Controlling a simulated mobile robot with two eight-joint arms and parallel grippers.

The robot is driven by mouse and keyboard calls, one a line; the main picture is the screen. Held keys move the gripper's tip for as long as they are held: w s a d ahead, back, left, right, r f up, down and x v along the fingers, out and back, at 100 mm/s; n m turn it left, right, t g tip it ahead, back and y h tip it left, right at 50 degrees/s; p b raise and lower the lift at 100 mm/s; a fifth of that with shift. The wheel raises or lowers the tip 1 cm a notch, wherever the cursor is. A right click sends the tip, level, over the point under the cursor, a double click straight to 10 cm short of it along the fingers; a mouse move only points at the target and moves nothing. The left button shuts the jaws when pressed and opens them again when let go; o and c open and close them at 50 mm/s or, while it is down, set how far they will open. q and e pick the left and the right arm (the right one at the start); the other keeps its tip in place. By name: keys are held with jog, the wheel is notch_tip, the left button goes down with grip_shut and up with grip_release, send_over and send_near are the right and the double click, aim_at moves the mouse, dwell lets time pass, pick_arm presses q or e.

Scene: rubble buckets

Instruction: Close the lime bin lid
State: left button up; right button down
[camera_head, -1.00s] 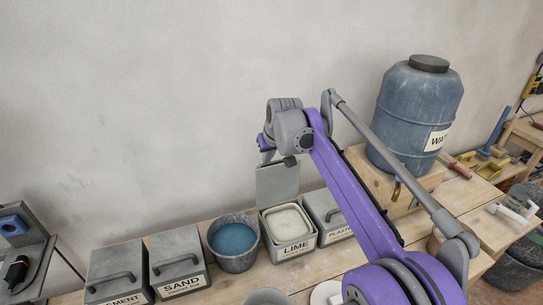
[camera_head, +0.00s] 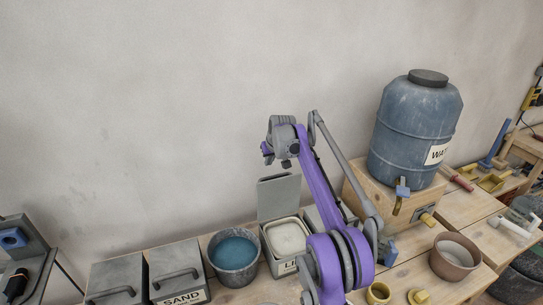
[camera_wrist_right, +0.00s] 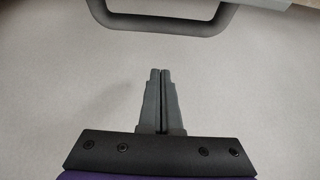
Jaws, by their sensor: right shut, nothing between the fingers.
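The lime bin (camera_head: 283,267) is a grey box on the bench, filled with pale material. Its lid (camera_head: 279,197) stands open, roughly upright at the back edge near the wall. My right gripper (camera_head: 266,152) is above the lid in the head view, its fingers hard to make out there. In the right wrist view its fingers (camera_wrist_right: 160,72) are shut and empty. A dark grey bar handle (camera_wrist_right: 165,27) curves across the top of that view, apart from the fingertips; I cannot tell for sure which lid it belongs to. My left gripper is not in view.
A bucket of blue liquid (camera_head: 233,259) stands left of the lime bin, then the closed sand bin (camera_head: 176,268). My right arm partly covers the bin to the right. A blue water barrel (camera_head: 415,130) stands on a wooden block further right. The wall is close behind.

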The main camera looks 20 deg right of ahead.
aim_at(274, 177)
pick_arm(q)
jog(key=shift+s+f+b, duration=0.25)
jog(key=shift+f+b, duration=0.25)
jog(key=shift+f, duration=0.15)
pick_arm(e)
jog(key=s, duration=0.1)
jog(key=s+f, duration=0.1)
jog(key=s, duration=0.1)
jog(key=shift+s+a+f, duration=0.15)
jog(key=shift+f, duration=0.25)
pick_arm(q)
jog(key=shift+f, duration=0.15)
pick_arm(e)
jog(key=shift+s, duration=0.1)
jog(key=shift+s+b, duration=0.3)
jog(key=shift+s, duration=0.05)
jog(key=shift+s+r+t, duration=0.15)
jog(key=shift+s+t, duration=0.1)
jog(key=shift+t, duration=0.05)
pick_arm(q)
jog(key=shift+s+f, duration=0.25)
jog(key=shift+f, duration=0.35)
pick_arm(e)
jog(key=shift+s, duration=0.1)
